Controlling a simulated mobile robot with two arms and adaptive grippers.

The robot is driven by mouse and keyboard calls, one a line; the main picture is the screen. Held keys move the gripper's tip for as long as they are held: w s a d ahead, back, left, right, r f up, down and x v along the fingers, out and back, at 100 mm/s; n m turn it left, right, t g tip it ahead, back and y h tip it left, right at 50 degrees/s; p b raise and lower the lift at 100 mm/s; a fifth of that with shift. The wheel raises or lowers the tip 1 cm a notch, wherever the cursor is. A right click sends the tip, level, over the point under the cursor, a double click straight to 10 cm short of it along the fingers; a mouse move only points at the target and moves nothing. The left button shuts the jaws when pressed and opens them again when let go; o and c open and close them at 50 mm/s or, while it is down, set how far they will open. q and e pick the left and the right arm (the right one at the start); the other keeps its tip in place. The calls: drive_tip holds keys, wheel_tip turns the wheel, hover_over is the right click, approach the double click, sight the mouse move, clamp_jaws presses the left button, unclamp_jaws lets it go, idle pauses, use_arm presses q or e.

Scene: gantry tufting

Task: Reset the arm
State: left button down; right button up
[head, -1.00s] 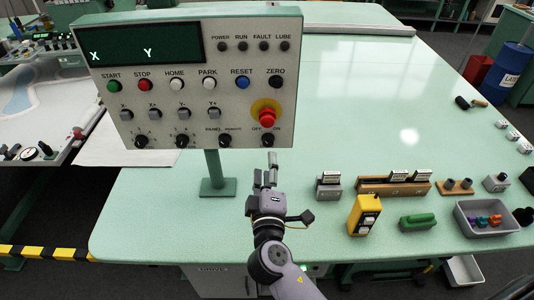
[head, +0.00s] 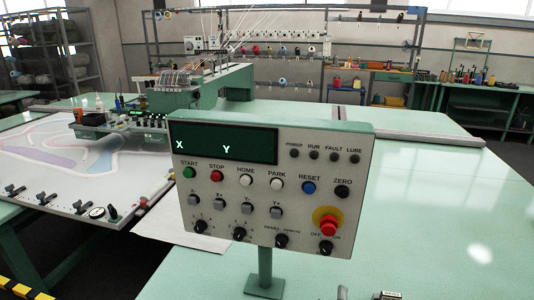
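The control panel (head: 265,190) stands upright on a green post in the middle of the head view. The blue RESET button (head: 308,188) is at the right of the button row, left of the black ZERO button (head: 342,192). The red emergency stop (head: 328,226) sits on a yellow disc at lower right. The lamps above look dark. Only a small tip of what looks like my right gripper (head: 342,292) shows at the bottom edge, apart from the panel; its fingers are cut off. My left gripper is out of view.
The green table (head: 430,215) is largely clear right of the panel. Thread racks (head: 270,50) and workbenches (head: 460,95) stand behind. A small block (head: 388,295) shows at the bottom edge.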

drive_tip(key=s+d+f+m+g, duration=0.4)
drive_tip(key=s+d+f, duration=0.1)
drive_tip(key=d+f, duration=0.15)
drive_tip(key=s+a+f+m+g+y, duration=0.1)
drive_tip(key=s+f+m+g+y, duration=0.2)
drive_tip(key=s, duration=0.5)
drive_tip(key=s+a+f+g+y, duration=0.1)
drive_tip(key=s+f+g+y, duration=0.3)
drive_tip(key=s, duration=0.3)
wheel_tip(320, 180, down, 27)
drive_tip(key=s+g+h, duration=0.1)
drive_tip(key=s+g, duration=0.1)
drive_tip(key=s+d+f+g+b, duration=0.1)
drive_tip(key=s+d+f, duration=0.2)
drive_tip(key=s+f, duration=1.3)
drive_tip(key=shift+s+f+g, duration=0.3)
drive_tip(key=shift+s+f, duration=0.1)
drive_tip(key=shift+s, duration=0.1)
drive_tip(key=shift+c, duration=0.4)
